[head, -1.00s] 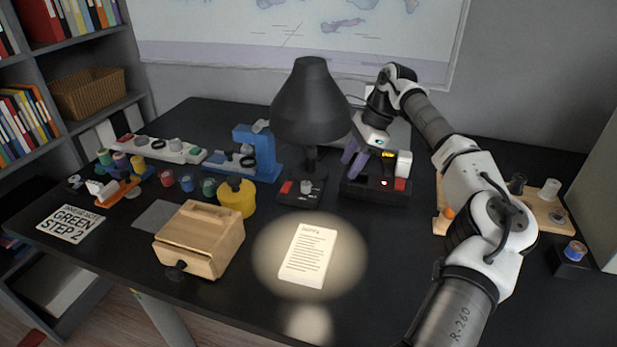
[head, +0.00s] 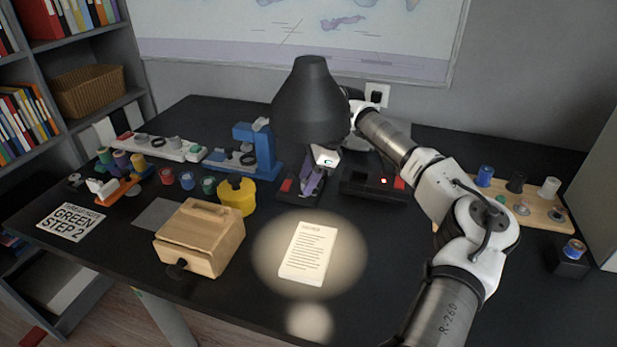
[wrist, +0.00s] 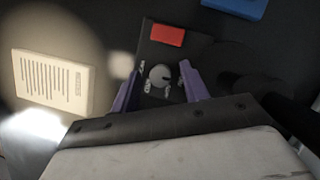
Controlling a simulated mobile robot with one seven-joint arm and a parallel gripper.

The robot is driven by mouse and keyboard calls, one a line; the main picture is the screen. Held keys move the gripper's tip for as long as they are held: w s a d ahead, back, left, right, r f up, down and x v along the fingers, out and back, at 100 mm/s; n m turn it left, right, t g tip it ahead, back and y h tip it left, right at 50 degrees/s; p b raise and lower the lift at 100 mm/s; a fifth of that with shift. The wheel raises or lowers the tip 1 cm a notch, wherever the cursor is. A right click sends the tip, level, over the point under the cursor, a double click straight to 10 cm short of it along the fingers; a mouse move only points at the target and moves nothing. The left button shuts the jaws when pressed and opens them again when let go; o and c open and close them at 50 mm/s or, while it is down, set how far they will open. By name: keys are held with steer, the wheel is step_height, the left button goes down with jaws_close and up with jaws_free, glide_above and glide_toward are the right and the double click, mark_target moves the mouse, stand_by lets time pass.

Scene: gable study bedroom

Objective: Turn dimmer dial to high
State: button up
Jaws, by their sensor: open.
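The dimmer dial (wrist: 159,76) is a small round grey knob with a pointer line and printed marks around it, seen in the wrist view. It sits on the black base of the desk lamp (head: 309,105), next to a red switch (wrist: 167,35). My gripper (wrist: 160,71) is open, with one purple finger on each side of the dial. I see gaps between the fingers and the dial; how far they reach down is unclear. In the head view my gripper (head: 312,181) is over the lamp base and hides the dial.
A black box with a red light (head: 384,181) stands right of the lamp, partly behind my arm. A lit paper (head: 307,253) and a wooden box (head: 199,240) lie in front.

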steer(key=shift+c, duration=0.2)
jaws_close()
